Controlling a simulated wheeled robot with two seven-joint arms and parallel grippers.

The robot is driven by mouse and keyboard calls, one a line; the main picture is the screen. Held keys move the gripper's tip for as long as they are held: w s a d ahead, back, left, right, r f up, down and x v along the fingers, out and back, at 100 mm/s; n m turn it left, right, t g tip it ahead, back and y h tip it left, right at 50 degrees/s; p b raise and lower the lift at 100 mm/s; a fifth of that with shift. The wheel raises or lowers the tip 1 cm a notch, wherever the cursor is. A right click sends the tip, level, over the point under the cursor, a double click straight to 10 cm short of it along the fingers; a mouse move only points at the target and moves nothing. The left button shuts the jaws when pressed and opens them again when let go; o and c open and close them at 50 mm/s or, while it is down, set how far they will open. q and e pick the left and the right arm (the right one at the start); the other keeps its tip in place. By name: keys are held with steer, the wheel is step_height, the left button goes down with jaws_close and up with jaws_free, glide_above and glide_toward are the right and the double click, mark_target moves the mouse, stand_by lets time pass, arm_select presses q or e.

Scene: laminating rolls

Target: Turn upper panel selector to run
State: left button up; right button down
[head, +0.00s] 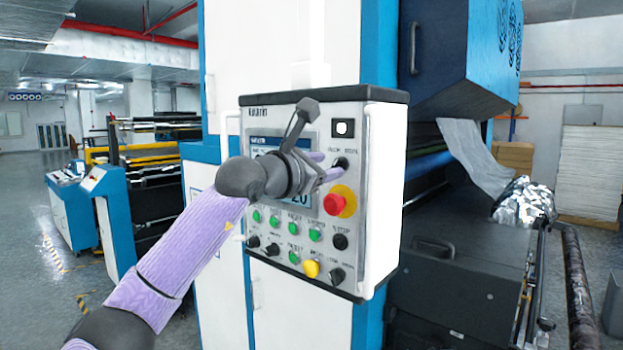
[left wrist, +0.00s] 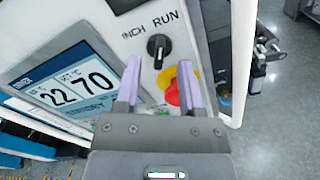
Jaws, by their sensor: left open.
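The upper panel selector is a black knob (head: 340,164) at the upper right of the control panel (head: 249,150). In the left wrist view the selector (left wrist: 158,47) sits below the printed words INCH and RUN, INCH on the left and RUN on the right. My right gripper is in neither view.
A red emergency button (head: 336,204) on a yellow base sits just below the selector; it shows between the fingers in the wrist view (left wrist: 173,93). A screen (head: 262,146) is to the left. Rows of green, black and yellow controls (head: 294,257) lie lower.

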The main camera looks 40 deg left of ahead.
arm_select(q)
steer(key=s+b, duration=0.2)
steer(key=s, duration=0.5)
steer(key=shift+a+b, duration=0.3)
